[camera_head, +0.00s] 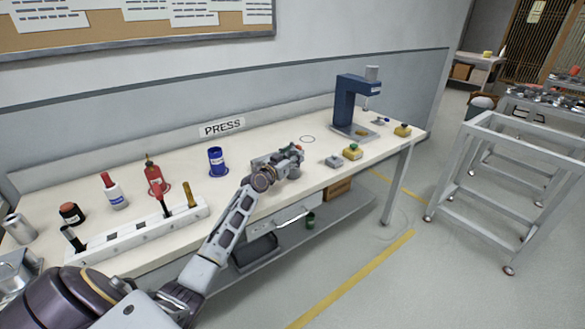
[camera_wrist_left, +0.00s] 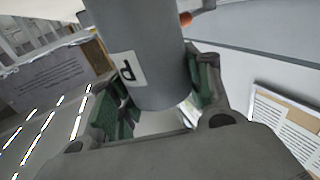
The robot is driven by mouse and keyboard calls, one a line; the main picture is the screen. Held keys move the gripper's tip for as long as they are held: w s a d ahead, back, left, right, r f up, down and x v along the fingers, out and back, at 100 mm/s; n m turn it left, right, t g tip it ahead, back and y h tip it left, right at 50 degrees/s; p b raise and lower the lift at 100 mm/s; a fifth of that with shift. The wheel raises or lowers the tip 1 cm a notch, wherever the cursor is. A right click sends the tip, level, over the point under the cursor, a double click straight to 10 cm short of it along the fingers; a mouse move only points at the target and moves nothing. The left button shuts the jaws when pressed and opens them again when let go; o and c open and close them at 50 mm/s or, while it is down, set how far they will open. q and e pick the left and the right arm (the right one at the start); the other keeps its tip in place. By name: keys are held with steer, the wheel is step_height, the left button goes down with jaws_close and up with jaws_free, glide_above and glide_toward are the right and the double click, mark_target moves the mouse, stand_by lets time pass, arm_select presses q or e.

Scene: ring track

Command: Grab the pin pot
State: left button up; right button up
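The pin pot (camera_wrist_left: 143,55) is a grey cylinder with a white label marked "P", seen large in the left wrist view. My left gripper (camera_wrist_left: 160,95) has its green-padded fingers on both sides of it, and they appear to press on it. In the head view my left gripper (camera_head: 292,157) is above the front part of the bench, right of the blue pot. The pot is mostly hidden by the gripper there, and I cannot tell its height above the bench. My right gripper is not in view.
A blue press (camera_head: 350,105), a yellow button box (camera_head: 352,152) and a grey box (camera_head: 334,162) stand right. An empty ring outline (camera_head: 307,139) lies behind the gripper.

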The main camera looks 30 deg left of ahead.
arm_select(q)
steer(key=c, duration=0.4)
steer(key=shift+c, duration=0.6)
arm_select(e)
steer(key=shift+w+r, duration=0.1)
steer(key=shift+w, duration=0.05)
arm_select(q)
steer(key=shift+r, duration=0.1)
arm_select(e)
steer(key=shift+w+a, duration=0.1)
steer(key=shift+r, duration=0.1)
